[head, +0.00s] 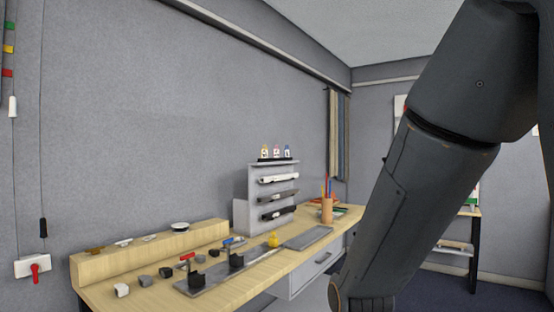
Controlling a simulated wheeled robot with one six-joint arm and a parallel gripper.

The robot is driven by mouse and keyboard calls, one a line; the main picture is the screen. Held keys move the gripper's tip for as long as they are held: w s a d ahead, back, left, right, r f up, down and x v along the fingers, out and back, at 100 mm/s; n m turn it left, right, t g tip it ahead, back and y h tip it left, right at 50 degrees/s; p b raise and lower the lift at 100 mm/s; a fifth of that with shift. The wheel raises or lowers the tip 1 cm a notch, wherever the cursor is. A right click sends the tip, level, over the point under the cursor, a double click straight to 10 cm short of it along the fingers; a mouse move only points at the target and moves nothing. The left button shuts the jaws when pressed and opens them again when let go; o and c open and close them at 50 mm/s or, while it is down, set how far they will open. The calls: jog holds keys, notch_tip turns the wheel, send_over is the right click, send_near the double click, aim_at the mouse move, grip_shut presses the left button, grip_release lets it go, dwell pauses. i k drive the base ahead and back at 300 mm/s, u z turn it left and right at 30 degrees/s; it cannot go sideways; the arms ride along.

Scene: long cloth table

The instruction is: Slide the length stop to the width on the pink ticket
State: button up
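A long grey metal plate (222,275) lies on the wooden table, with two black upright blocks (197,279) (236,261) on it. I cannot tell whether either block is the length stop. I cannot make out a pink ticket or a width marked on one. Small white items with coloured tops (277,151) stand in a row on the grey rack (242,215); their markings are too small to read. My gripper is not in view; only my dark arm shows, covering the right side of the picture.
Small grey and white blocks (122,290), a red-ended item (187,257) and a yellow object (273,240) lie around the plate. A raised wooden ledge (150,245) runs along the wall. A pencil cup (326,210) and a flat grey tray (308,238) are farther along.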

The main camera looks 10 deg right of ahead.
aim_at(272, 241)
jog(key=z, duration=0.85)
jog(key=k, duration=1.1)
jog(key=z, duration=0.75)
jog(key=i, duration=2)
jog(key=u, duration=0.95)
jog(key=i, duration=1.3)
jog(key=u, duration=1.8)
jog(key=i, duration=0.85)
jog(key=u, duration=0.8)
